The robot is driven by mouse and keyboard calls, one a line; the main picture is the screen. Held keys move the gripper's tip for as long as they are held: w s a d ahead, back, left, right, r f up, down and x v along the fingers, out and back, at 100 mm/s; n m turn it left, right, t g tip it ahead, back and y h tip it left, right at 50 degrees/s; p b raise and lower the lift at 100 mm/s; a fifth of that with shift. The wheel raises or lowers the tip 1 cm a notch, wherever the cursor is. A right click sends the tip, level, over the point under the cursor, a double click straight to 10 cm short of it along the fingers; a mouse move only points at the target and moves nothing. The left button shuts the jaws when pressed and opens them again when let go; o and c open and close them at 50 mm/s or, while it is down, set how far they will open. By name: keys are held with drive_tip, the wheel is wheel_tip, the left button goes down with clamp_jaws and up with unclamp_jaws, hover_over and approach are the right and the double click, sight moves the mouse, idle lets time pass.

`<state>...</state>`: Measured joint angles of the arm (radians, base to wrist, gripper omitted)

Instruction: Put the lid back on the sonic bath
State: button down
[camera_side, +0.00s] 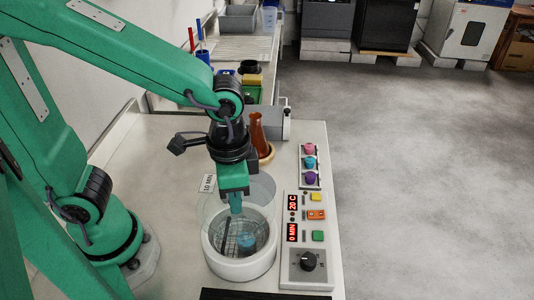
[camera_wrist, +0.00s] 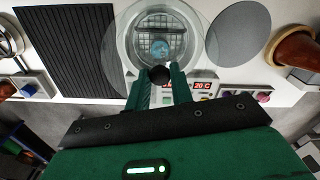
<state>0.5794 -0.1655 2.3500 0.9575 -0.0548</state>
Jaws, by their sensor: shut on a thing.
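My gripper (camera_side: 236,205) is shut on the black knob of the clear round lid (camera_side: 210,208). In the wrist view my gripper (camera_wrist: 160,84) pinches the knob between its green fingers, and the lid (camera_wrist: 202,52) spreads out beyond them. The sonic bath (camera_side: 240,268) is a white round tub, open at the top, below the lid. The lid overlaps the bath's far side in the side view and seems raised above the rim; the exact gap is hard to tell. Through the lid, a mesh basket and a blue item (camera_side: 246,242) show inside the bath.
A control panel (camera_side: 305,235) with displays, buttons and a dial stands right of the bath. A brown flask (camera_side: 257,133) stands behind. A black ribbed mat (camera_wrist: 65,48) and a grey disc (camera_wrist: 240,32) flank the bath in the wrist view.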

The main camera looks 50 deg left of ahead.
sight(237, 216)
drive_tip(key=shift+f, duration=0.15)
drive_tip(key=shift+f, duration=3.05)
drive_tip(key=shift+f, duration=0.15)
idle(0.3)
drive_tip(key=c, duration=0.7)
unclamp_jaws()
drive_tip(key=shift+o, duration=0.2)
drive_tip(key=shift+r, duration=3.5)
